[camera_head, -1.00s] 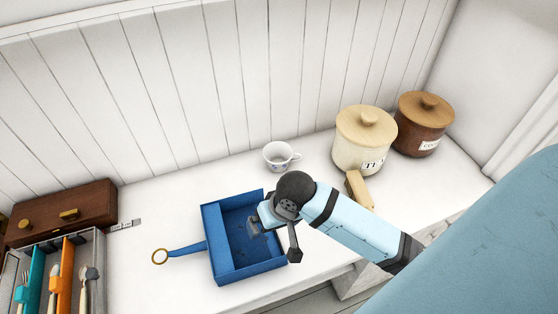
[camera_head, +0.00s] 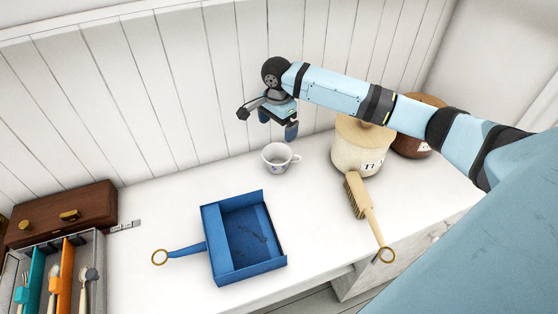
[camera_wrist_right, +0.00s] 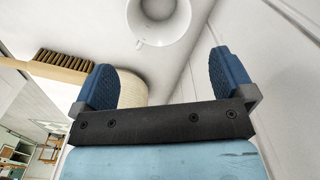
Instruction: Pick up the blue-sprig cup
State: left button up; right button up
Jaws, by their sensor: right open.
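The blue-sprig cup (camera_head: 276,158) is white with small blue marks and stands upright on the white counter near the back wall, its handle to the right. My right gripper (camera_head: 270,122) is above and slightly behind the cup, apart from it, with its jaws open and empty. In the right wrist view the cup (camera_wrist_right: 160,18) shows at the top edge, partly cut off, beyond the space between the two blue fingertips (camera_wrist_right: 165,75). My left gripper is not in view.
A blue dustpan (camera_head: 225,262) lies in front of the cup. A brush (camera_head: 358,195) lies to the right, below a cream canister (camera_head: 350,158) and a brown one (camera_head: 408,148). A wooden box (camera_head: 62,214) and a cutlery tray (camera_head: 98,260) stand at left.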

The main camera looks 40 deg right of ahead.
aim_at(278, 156)
notch_tip(278, 156, down, 13)
jog(key=shift+r, duration=0.1)
dwell(0.4)
jog(key=c, duration=0.7)
